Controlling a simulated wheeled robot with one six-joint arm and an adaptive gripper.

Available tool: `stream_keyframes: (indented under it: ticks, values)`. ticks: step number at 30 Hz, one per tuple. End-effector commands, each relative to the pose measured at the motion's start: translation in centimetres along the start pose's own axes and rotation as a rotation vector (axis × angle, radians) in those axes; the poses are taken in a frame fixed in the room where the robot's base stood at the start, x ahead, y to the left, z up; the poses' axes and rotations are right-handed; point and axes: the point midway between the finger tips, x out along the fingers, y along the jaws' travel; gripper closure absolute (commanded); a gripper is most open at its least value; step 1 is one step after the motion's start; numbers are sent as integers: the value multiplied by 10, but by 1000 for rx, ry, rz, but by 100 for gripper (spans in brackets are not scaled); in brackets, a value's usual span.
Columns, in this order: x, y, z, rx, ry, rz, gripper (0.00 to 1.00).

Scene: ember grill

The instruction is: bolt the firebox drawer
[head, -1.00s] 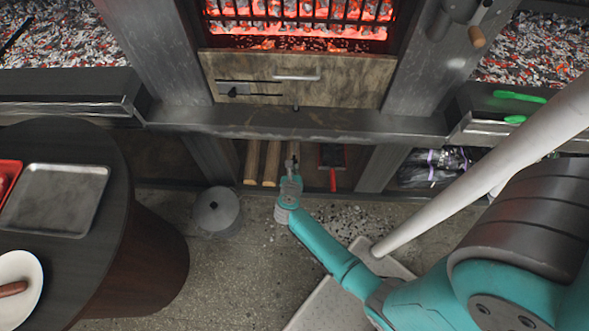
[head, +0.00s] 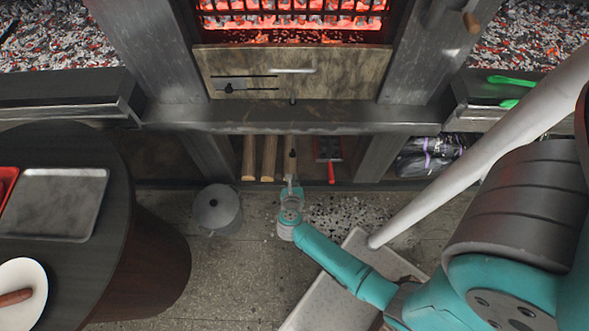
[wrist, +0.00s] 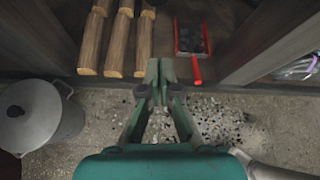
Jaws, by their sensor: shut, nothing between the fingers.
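The firebox drawer (head: 330,75) shows in the head view as a weathered wooden front under the glowing grate. A pale bar handle (head: 294,70) is near its top middle. A dark bolt with a small knob (head: 230,87) sits on a slotted plate at the drawer's left. I cannot tell whether the drawer is fully closed. My gripper (head: 291,158) is below the ledge under the drawer, well apart from the bolt, in front of the lower shelf. In the wrist view my gripper (wrist: 160,70) has its fingers together with nothing between them. The drawer and bolt are outside the wrist view.
A metal ledge (head: 330,117) runs below the drawer. Logs (head: 249,158) and a red-handled shovel (head: 330,150) lie on the lower shelf. A grey lidded pot (head: 217,209) stands on the floor at left. A dark round table (head: 110,225) fills the left side.

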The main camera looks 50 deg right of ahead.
Motion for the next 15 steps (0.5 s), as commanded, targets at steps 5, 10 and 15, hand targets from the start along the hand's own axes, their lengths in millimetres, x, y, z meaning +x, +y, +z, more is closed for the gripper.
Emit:
stream_keyframes:
  ticks: [5, 10, 15]
  values:
    - [-22, 0, -1, -3, -1, 2, 100]
    - [-30, 0, 0, -1, 0, 1, 100]
    - [-32, 0, 0, -1, 0, -1, 100]
